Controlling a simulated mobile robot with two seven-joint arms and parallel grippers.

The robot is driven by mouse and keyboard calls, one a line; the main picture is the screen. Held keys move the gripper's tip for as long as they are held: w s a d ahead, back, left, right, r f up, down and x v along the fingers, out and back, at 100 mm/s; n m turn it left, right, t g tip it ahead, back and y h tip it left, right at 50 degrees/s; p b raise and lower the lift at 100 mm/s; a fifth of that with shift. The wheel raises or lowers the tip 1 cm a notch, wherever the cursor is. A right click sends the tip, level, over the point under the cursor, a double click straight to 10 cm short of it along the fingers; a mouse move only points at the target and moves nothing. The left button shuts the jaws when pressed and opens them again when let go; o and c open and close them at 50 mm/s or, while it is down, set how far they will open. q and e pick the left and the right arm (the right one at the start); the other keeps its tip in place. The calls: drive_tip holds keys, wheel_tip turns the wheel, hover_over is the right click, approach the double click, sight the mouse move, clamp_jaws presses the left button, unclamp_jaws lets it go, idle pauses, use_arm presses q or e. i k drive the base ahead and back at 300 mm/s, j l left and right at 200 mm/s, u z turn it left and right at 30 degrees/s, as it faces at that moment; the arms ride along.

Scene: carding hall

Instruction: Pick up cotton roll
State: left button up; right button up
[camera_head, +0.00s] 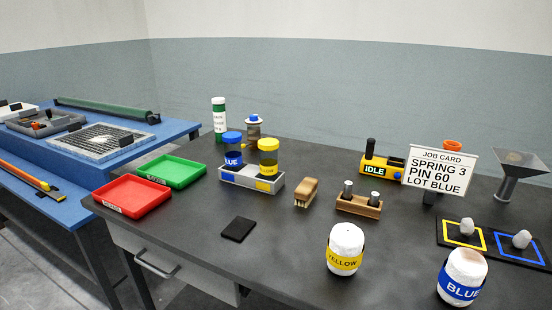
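Two white, upright roll-shaped things stand near the front of the dark table. One white roll (346,238) has a yellow band reading "YELLOW" and stands right of the middle. The other white roll (467,267) has a blue band reading "BLUE" and stands at the lower right. I cannot tell for certain that they are cotton. Neither of my grippers is in the head view, and nothing touches either roll.
A job card (440,170) reads "SPRING 3 PIN 60 LOT BLUE". Behind the rolls are a wooden block (359,208) with metal pegs, a brush (306,193) and a mat (440,237) with lumps. Red (131,211) and green (171,183) trays stand left. The front middle is mostly clear.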

sight(461, 278)
drive_tip(key=z, duration=1.35)
